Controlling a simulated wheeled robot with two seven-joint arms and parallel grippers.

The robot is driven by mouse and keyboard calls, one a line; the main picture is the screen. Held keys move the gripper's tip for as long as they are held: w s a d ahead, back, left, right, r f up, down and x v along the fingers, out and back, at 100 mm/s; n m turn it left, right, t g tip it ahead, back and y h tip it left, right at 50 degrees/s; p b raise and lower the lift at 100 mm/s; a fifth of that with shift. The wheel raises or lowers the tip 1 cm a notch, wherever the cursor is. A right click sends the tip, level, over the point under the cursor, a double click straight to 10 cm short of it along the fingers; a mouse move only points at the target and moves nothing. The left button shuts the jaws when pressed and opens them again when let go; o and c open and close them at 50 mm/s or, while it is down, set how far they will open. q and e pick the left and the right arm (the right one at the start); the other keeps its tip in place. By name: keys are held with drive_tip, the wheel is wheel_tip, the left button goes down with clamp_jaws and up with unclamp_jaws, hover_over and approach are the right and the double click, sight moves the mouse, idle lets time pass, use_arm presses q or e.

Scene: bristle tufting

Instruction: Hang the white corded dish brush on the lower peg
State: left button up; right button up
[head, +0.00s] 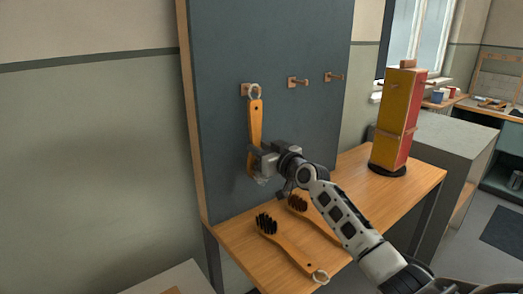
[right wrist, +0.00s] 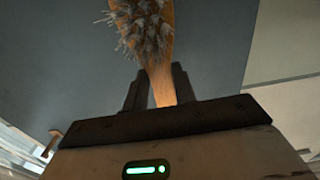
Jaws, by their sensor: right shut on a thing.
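My right gripper (head: 258,160) is shut on a wooden dish brush (head: 255,122). The brush is upright in front of the dark board, its handle pointing up and a whitish cord loop (head: 253,91) at its top. The loop is at the leftmost wooden peg (head: 244,90); I cannot tell whether it is around the peg or in front of it. In the right wrist view the brush's pale grey bristles (right wrist: 143,25) show beyond the fingers. My left gripper is not in view.
Two more wooden pegs (head: 298,81) (head: 334,76) on the board are empty. A dark-bristled brush (head: 285,248) with a whitish cord lies on the wooden table (head: 425,180); another (head: 318,215) lies behind it, partly hidden by my arm. A red and yellow block stand (head: 393,115) stands at right.

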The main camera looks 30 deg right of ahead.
idle(0.3)
drive_tip(key=o, duration=1.1)
drive_tip(key=shift+s+d+p, duration=0.15)
drive_tip(key=shift+s+p, duration=0.6)
drive_tip(key=shift+s, duration=1)
drive_tip(key=shift+s+d+p, duration=0.15)
drive_tip(key=shift+s+p, duration=0.6)
drive_tip(key=shift+s, duration=1)
